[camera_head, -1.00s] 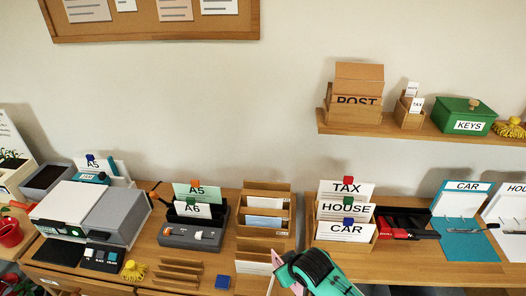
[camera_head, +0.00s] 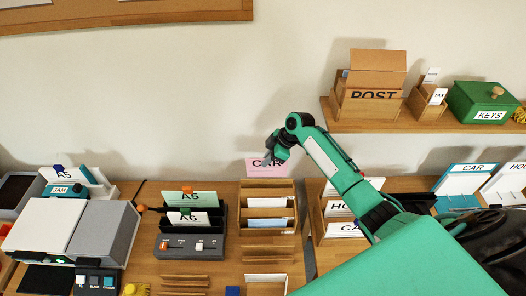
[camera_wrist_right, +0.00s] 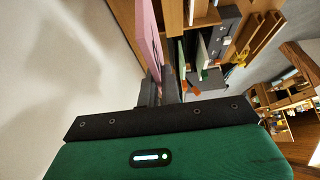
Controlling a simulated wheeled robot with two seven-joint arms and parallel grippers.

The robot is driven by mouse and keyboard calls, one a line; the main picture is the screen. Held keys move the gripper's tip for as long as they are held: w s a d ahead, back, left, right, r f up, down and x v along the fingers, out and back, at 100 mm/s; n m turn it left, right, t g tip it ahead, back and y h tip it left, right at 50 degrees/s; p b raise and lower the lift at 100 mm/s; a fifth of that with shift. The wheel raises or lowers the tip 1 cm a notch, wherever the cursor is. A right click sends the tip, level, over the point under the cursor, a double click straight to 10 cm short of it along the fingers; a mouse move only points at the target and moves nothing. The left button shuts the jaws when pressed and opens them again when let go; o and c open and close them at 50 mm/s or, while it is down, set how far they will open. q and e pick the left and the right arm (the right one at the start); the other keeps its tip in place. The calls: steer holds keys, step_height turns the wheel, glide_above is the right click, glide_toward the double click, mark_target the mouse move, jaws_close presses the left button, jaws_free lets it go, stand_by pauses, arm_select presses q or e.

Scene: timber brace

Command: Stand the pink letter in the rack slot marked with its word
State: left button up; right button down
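The pink letter (camera_head: 270,172), with a dark word that looks like CAR partly covered, is held upright behind the top of the middle wooden rack (camera_head: 292,185). My right gripper (camera_head: 270,158) is shut on its upper edge; the letter also shows in the wrist view (camera_wrist_right: 150,35). The middle rack has pale letters (camera_head: 265,202) in its lower slots; I see no words on it. To its right, a wooden rack (camera_head: 322,230) holds cards, HOUSE (camera_head: 338,208) and CAR (camera_head: 345,229); my arm partly hides them. My left gripper is not in view.
A black-and-grey holder with A5 and A6 cards (camera_head: 190,219) stands left of the middle rack.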

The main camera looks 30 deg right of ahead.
mark_target(267, 169)
steer(key=shift+s, duration=0.1)
steer(key=shift+f, duration=0.3)
steer(key=shift+f+b, duration=0.7)
steer(key=shift+b, duration=0.05)
steer(key=shift+f+b, duration=0.9)
steer(key=shift+f, duration=0.4)
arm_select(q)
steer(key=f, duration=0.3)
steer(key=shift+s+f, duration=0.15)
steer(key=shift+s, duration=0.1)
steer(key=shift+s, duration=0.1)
arm_select(e)
steer(key=shift+f, duration=0.2)
